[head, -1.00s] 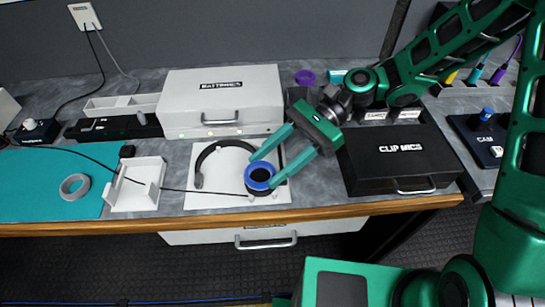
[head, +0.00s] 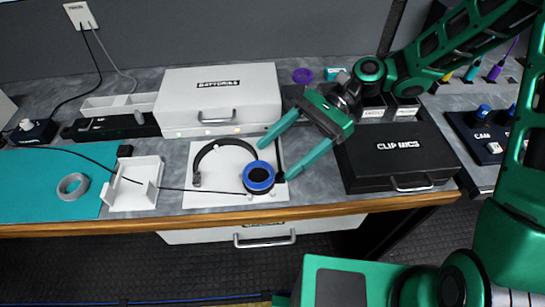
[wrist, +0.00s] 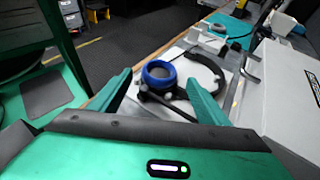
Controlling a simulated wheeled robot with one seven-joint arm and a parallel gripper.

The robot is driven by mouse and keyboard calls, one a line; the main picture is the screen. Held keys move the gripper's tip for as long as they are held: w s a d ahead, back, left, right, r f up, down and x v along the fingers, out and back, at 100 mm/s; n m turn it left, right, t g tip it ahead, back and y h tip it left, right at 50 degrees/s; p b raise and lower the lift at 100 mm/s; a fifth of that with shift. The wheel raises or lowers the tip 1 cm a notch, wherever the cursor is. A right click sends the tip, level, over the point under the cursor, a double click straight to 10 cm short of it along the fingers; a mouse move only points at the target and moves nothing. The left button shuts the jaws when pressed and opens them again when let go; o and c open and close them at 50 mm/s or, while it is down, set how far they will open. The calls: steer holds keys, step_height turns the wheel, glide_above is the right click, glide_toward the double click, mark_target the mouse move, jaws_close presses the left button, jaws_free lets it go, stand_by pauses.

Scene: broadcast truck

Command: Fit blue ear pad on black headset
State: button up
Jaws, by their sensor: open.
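The black headset (head: 208,157) lies on a white mat (head: 230,200) on the counter. The blue ear pad (head: 258,173) sits on the headset's ear cup at the right end of the headband; I cannot tell whether it is fully seated. Both also show in the wrist view, with the blue ear pad (wrist: 159,72) in front of the headband (wrist: 201,61). My gripper (head: 279,160) is open, green, and empty; its fingers are apart from the ear pad, just to its right. In the wrist view the ear pad lies beyond the fingertips.
A white batteries case (head: 257,93) stands behind the mat and a black clip mics case (head: 417,180) stands to the right. A white holder (head: 148,170) and a grey ring (head: 64,190) on a teal mat (head: 30,205) lie left. A thin cable crosses the counter.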

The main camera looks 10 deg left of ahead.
steer(key=v, duration=0.7)
steer(key=shift+w, duration=0.1)
